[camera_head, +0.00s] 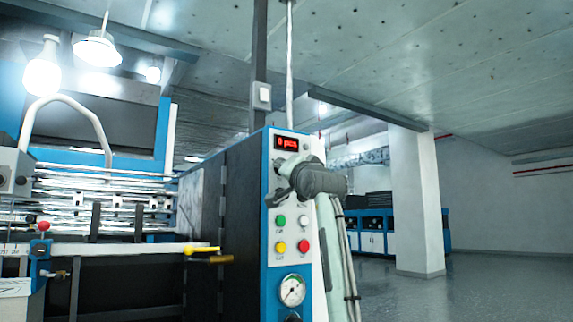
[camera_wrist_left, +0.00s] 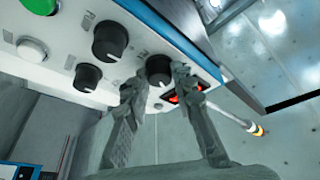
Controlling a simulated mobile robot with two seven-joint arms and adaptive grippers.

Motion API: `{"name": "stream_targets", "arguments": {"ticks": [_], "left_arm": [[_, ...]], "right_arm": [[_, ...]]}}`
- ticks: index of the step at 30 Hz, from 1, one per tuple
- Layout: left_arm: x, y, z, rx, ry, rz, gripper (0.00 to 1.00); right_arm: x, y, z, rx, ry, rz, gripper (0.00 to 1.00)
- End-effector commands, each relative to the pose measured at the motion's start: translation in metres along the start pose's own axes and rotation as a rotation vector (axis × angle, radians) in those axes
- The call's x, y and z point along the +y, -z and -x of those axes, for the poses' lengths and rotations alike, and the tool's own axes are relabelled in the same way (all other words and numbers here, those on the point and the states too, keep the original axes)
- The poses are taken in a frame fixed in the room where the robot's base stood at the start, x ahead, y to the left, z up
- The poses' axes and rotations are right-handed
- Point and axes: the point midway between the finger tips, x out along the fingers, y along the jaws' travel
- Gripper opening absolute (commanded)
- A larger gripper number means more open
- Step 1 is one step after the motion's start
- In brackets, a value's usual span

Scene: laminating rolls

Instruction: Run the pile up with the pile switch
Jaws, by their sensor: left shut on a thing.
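The control panel (camera_head: 292,262) is a blue-edged white face on a dark cabinet, with a red display (camera_head: 286,142) reading "0 pcs". My left gripper (camera_head: 283,178) is at the upper part of the panel and hides the controls there. In the left wrist view the gripper (camera_wrist_left: 155,79) has its fingers on either side of a black rotary knob (camera_wrist_left: 158,69) near the display, and is shut on it. The knob's label is too small to read, so I cannot tell whether it is the pile switch. Two other black knobs (camera_wrist_left: 110,40) sit beside it. My right gripper is not in view.
Below my gripper are green (camera_head: 281,221), white, yellow and red (camera_head: 304,246) buttons and a round gauge (camera_head: 292,290). A yellow-handled lever (camera_head: 202,250) and metal rollers are at the left. A pillar (camera_head: 415,200) and open floor lie at the right.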

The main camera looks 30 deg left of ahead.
Motion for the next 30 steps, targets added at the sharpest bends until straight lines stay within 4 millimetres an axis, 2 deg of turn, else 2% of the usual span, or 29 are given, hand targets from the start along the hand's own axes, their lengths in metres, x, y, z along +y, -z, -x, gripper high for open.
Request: {"name": "stream_targets", "arguments": {"ticks": [6, 13, 30], "left_arm": [[-0.003, 0.001, 0.0, -0.009, -0.058, -0.142, 0.0], [-0.002, 0.0, 0.0, -0.016, -0.1, -0.24, 0.0], [-0.002, 0.0, 0.0, -0.02, -0.121, -0.287, 0.0]], "right_arm": [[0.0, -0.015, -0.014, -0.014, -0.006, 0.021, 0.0], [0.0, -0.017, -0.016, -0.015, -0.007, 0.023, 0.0], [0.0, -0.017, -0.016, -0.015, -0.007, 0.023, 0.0]]}}
